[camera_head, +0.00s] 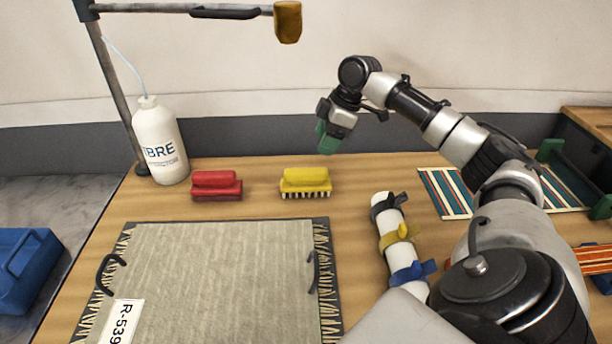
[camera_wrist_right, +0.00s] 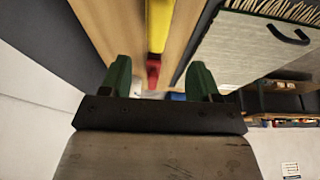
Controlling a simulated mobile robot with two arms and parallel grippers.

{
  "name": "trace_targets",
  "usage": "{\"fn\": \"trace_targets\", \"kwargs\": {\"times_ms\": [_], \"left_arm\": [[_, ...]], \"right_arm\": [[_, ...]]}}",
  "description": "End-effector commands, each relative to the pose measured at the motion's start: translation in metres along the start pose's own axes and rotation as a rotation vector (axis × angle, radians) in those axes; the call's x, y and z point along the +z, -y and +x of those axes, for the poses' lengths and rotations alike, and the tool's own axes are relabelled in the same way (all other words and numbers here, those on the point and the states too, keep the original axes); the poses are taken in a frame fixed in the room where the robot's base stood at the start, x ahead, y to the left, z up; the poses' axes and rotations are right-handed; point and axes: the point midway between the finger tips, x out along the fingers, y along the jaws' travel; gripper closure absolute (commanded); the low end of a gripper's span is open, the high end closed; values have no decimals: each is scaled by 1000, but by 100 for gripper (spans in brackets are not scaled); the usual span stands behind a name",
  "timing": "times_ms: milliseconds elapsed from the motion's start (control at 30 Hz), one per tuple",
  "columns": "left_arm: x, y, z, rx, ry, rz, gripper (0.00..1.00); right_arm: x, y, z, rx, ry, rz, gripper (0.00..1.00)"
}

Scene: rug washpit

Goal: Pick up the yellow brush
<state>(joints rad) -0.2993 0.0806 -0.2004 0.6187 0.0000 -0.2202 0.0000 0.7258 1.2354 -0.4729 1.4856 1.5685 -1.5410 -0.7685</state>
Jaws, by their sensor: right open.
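The yellow brush (camera_head: 306,181) stands on the wooden table behind the rug sample, with its pale bristles down. My right gripper (camera_head: 329,140) has green fingertips and is above and slightly to the right of the brush, apart from it. In the right wrist view the gripper (camera_wrist_right: 160,82) is open and empty, and the yellow brush (camera_wrist_right: 159,25) shows beyond the fingertips, between them. A red brush (camera_head: 216,185) stands to the left of the yellow one; it also shows in the wrist view (camera_wrist_right: 153,73). My left gripper is not in view.
A rug sample (camera_head: 215,275) with a label lies in front. A white bottle (camera_head: 160,140) stands at the left under a lamp-like arm (camera_head: 288,22). A white tube with coloured straps (camera_head: 396,243) and a striped mat (camera_head: 445,192) lie at the right. A blue bin (camera_head: 25,268) is at far left.

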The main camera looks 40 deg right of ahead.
Motion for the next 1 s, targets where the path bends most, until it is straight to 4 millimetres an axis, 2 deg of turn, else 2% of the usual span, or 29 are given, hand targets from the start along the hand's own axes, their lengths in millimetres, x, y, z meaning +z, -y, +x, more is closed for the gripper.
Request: {"fn": "trace_targets", "kwargs": {"times_ms": [67,400,633,800,1000], "left_arm": [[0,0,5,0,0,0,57],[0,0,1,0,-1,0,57],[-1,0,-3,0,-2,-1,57],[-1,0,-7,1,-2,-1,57],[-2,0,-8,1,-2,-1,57]], "right_arm": [[2,0,8,0,0,0,38],[1,0,53,-2,0,0,38],[-2,-1,72,-2,0,1,38],[-4,-3,98,-2,0,0,38],[-3,-3,112,0,0,0,38]]}}
